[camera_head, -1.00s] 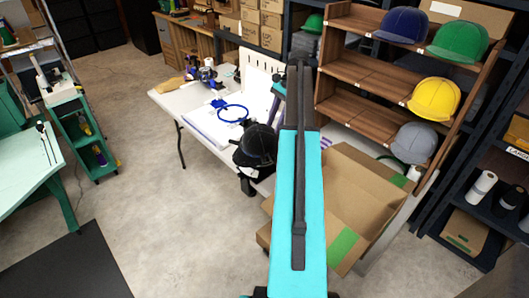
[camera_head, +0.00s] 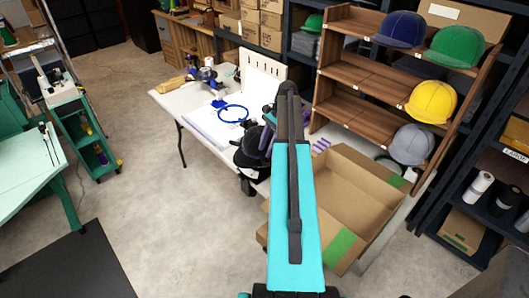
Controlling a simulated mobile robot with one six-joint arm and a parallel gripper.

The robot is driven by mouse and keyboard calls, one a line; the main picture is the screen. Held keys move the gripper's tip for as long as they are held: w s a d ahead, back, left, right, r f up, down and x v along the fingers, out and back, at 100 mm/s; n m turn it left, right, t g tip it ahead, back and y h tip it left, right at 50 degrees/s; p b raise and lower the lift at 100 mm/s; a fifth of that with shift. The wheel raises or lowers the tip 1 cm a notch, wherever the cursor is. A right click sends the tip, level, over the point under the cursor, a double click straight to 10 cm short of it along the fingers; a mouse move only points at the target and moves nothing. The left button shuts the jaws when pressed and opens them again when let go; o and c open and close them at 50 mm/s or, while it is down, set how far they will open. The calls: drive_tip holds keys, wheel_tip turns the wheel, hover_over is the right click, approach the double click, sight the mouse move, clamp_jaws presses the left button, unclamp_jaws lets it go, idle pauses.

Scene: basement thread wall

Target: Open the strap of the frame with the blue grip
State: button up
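A round blue hoop frame (camera_head: 232,113) lies on the white table. A small blue piece (camera_head: 218,103), possibly its grip, is at its upper left edge. A blue and silver device (camera_head: 207,74) stands farther back on the same table; its details are too small to tell. I cannot make out a strap on either. My gripper (camera_head: 268,119) is at the far end of my arm, over the table's right part near the black cap, to the right of the hoop. My arm mostly hides it, and its fingers cannot be made out.
A black cap (camera_head: 250,147) sits at the white table's (camera_head: 168,98) front edge. An open cardboard box (camera_head: 345,190) is right of my arm. A wooden rack (camera_head: 350,62) holds several caps. A white slotted board (camera_head: 262,72) stands behind.

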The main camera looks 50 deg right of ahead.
sight(263, 157)
drive_tip(key=shift+p+x, duration=0.4)
drive_tip(key=shift+x, duration=1.3)
clamp_jaws()
